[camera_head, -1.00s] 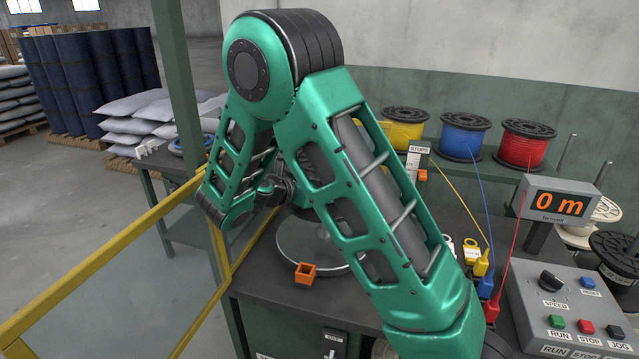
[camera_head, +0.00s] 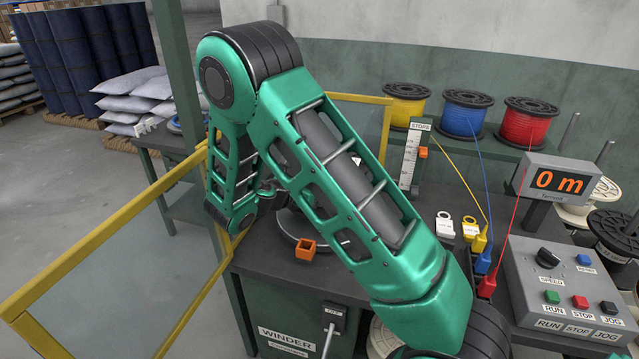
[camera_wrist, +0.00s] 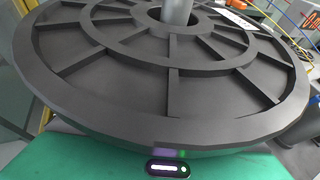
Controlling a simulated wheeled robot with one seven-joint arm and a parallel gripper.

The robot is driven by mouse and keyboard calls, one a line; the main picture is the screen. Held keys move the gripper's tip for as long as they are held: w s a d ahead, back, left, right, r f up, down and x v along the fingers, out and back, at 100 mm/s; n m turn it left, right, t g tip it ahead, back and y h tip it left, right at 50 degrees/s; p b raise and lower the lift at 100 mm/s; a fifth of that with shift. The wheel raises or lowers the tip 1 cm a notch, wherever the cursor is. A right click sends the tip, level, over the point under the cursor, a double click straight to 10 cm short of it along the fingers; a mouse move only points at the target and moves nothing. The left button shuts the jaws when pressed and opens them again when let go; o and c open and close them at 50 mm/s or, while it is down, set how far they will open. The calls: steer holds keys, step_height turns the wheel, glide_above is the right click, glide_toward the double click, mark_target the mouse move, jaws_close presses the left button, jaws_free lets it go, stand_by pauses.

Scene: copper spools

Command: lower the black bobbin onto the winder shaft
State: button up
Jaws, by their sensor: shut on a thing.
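The black bobbin (camera_wrist: 110,95) fills most of the wrist view, its ribbed round flange facing the camera. A grey winder shaft (camera_wrist: 176,11) shows in its hub hole at the top of that view. How far the bobbin sits down the shaft cannot be told. The green housing of my gripper shows at the bottom edge of the wrist view. The fingers are hidden there, but my gripper is shut on the bobbin. In the head view my arm hides the bobbin and shaft. Part of the winder's grey disc (camera_head: 290,222) shows beside the arm.
A yellow-framed guard panel (camera_head: 105,275) stands at the left. An orange block (camera_head: 306,249) sits on the winder bench by the disc. Right are a STOPS scale (camera_head: 410,158), a control box (camera_head: 565,285) and a display (camera_head: 560,180). Yellow, blue and red spools (camera_head: 531,124) stand behind.

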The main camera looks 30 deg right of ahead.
mark_target(299, 212)
steer(key=shift+f, duration=2.15)
steer(key=shift+s+f, duration=0.1)
steer(key=shift+f, duration=0.3)
steer(key=o, duration=1.8)
steer(key=shift+a, duration=0.1)
steer(key=v, duration=1)
steer(key=shift+s+a+r, duration=0.1)
steer(key=shift+s+a, duration=0.05)
steer(key=shift+a, duration=0.15)
